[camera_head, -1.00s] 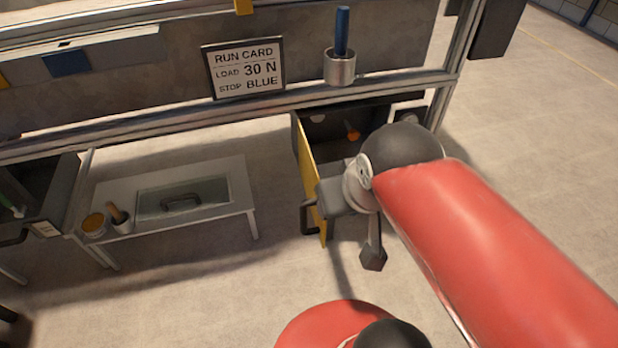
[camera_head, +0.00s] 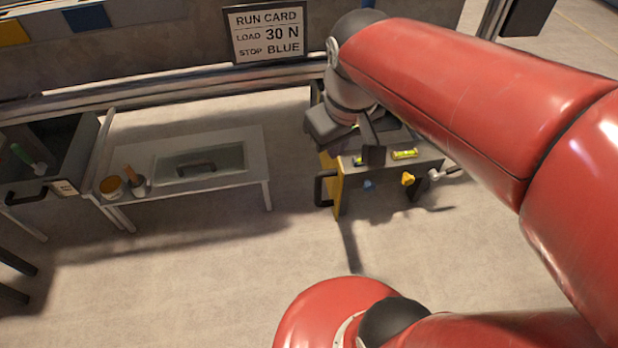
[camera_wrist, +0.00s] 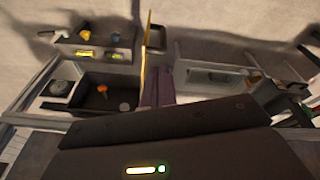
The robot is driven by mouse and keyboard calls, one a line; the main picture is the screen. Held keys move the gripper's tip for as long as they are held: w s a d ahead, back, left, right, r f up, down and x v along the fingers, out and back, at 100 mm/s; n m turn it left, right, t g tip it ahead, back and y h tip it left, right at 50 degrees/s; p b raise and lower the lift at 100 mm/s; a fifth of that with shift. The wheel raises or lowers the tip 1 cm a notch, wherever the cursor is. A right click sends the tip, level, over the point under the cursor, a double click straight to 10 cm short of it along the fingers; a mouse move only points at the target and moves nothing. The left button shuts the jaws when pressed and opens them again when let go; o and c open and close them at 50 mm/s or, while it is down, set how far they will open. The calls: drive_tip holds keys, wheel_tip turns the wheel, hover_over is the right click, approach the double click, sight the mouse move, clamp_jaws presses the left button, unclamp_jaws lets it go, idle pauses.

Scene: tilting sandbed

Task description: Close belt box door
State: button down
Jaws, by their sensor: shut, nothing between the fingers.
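The belt box door (camera_head: 338,192) is a yellow panel with a black handle (camera_head: 322,188). It stands open, swung out from the belt box. In the wrist view the door (camera_wrist: 147,48) shows nearly edge-on, and the box's dark interior (camera_wrist: 112,80) is open to its left, with an orange piece inside. My gripper (camera_head: 322,128) is at the door's upper part in the head view. In the wrist view its shut, empty fingers (camera_wrist: 160,88) lie just right of the door, on its outer side. I cannot tell whether they touch it.
A grey panel with a yellow level (camera_head: 404,154) and coloured knobs sits right of the door. A low table (camera_head: 240,145) with a glass-topped lid stands left. The RUN CARD sign (camera_head: 267,33) hangs above. The floor in front is clear.

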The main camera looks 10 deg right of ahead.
drive_tip(key=w+a+f+n+g+h+b, duration=0.2)
drive_tip(key=w+a+f+n+g, duration=0.2)
drive_tip(key=w+a+f+n, duration=0.6)
drive_tip(key=s+d+f+m+b, duration=0.2)
drive_tip(key=d+f+m, duration=0.1)
drive_tip(key=d+f, duration=0.3)
wheel_tip(320, 180, down, 2)
drive_tip(key=shift+d+f+b, duration=0.15)
drive_tip(key=shift+f+b, duration=0.1)
drive_tip(key=shift+b, duration=0.1)
